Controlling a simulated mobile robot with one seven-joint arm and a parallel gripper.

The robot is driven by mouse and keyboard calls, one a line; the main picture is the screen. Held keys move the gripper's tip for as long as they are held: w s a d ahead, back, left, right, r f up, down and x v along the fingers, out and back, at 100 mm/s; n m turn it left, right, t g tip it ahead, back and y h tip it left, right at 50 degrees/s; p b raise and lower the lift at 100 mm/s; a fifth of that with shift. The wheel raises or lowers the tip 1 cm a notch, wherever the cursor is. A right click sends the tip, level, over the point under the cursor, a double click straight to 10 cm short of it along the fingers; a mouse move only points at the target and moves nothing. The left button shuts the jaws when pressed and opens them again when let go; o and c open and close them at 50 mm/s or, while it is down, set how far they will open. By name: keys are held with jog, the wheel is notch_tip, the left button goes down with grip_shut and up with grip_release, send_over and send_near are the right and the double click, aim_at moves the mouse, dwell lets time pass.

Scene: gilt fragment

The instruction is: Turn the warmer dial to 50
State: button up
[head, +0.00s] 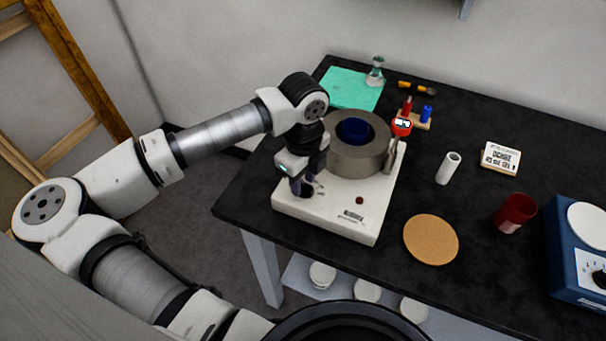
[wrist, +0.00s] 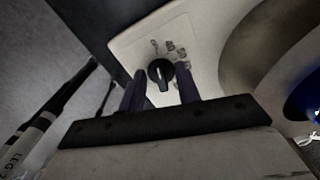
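The warmer (head: 347,222) is a cream base carrying a thick grey ring (head: 353,160) with a dark blue vessel (head: 354,131) inside. Its dial (wrist: 160,74) is a black knob on the cream panel in the wrist view, with printed marks (wrist: 170,46) around its upper side too blurred to read. I cannot tell its setting. My gripper (wrist: 158,80) is open, its dark purple fingers apart on the left and right of the knob, with gaps visible. In the head view, my gripper (head: 308,186) is low over the base's left corner and hides the dial.
A cork mat (head: 431,240), white cylinder (head: 448,168), red cup (head: 515,213) and labelled block (head: 500,157) are to the right. A blue device (head: 573,258) stands at the far right. A green mat (head: 345,88) lies at the back.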

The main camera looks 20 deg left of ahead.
jog(key=shift+c, duration=0.2)
grip_shut()
